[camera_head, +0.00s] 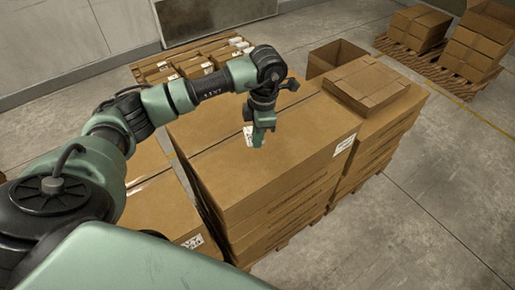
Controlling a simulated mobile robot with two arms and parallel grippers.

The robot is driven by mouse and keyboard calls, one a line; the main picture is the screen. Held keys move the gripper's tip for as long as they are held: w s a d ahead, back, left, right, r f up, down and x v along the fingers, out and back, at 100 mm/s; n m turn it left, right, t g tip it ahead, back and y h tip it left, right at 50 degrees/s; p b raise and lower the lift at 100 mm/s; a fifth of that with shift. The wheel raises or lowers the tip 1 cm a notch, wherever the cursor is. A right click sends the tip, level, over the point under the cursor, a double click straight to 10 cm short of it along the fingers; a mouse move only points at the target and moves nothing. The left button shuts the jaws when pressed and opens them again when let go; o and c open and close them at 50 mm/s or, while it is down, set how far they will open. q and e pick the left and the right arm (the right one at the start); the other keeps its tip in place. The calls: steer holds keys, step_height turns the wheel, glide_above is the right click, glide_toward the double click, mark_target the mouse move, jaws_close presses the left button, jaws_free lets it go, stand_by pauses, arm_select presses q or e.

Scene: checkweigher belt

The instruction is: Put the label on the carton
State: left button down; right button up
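A large brown carton (290,155) lies on top of a stack in the middle of the view. My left gripper (259,138) comes in from the left and points down over the top of this carton. A small white label (248,135) with dark print shows right beside the fingertips. I cannot tell whether the label is held or lies on the carton, nor whether the fingers are open or shut. Another white label (345,144) sits on the carton's right side near the upper edge. My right gripper is out of view.
A closed flat carton (365,82) and an open carton (338,56) stand behind the stack. A lower carton (160,208) is at the left. More cartons on pallets stand at the back. Concrete floor (430,200) is clear at the right.

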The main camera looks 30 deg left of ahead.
mark_target(256, 160)
arm_select(q)
step_height(256, 160, down, 6)
steer(key=shift+f+p, duration=0.15)
steer(key=shift+p, duration=0.35)
steer(key=shift+f, duration=0.1)
steer(key=c, duration=1.7)
jaws_free()
